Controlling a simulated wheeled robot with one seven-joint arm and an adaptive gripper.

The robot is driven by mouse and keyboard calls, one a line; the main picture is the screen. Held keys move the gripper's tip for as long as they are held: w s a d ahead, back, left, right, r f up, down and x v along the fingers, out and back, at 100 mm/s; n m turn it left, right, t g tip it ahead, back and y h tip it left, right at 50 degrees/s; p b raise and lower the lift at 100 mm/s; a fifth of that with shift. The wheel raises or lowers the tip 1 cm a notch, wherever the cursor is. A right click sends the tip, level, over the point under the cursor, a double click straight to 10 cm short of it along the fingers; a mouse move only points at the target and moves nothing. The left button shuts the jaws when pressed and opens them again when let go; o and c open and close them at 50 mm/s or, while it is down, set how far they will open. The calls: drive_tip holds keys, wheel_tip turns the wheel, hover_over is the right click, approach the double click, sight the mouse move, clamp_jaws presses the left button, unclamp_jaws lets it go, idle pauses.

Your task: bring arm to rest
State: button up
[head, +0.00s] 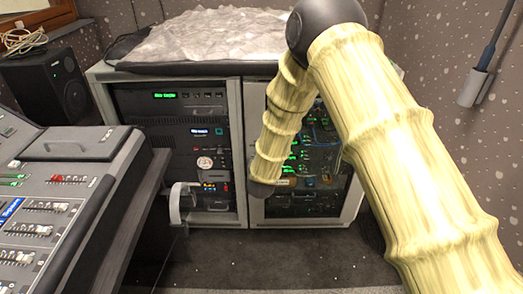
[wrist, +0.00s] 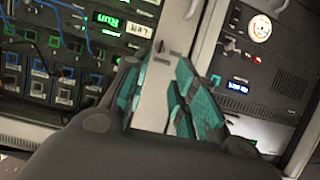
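My arm comes in from the right side of the head view and bends at a dark elbow near the top. Its forearm hangs down in front of the equipment rack (head: 240,150), ending in a dark wrist joint. My gripper (wrist: 160,88) shows in the wrist view as dark fingers with teal pads. The pads stand apart, and the rack's pale middle post shows between them. I see nothing held. The fader console (head: 55,190) is at the left, apart from my arm.
A black speaker (head: 47,85) stands at the back left. A grey crumpled cover (head: 210,38) lies on the rack. A grey device (head: 474,90) hangs on the right wall. The carpet (head: 270,262) is clear in front.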

drive_tip(key=s+d+f+g+p, duration=0.3)
drive_tip(key=s+d+f, duration=0.4)
drive_tip(key=s, duration=0.4)
drive_tip(key=s+d+f+g+p, duration=0.25)
drive_tip(key=s+d+f, duration=0.4)
drive_tip(key=s, duration=0.55)
drive_tip(key=s+d+g+p, duration=0.2)
drive_tip(key=s+d+g, duration=0.2)
drive_tip(key=s, duration=1.2)
drive_tip(key=s+d+f+g+p, duration=0.1)
drive_tip(key=s+d+g, duration=0.3)
drive_tip(key=s, duration=1.2)
drive_tip(key=shift+s+d+m+p, duration=0.3)
drive_tip(key=shift+d+p, duration=0.2)
drive_tip(key=shift+d, duration=0.1)
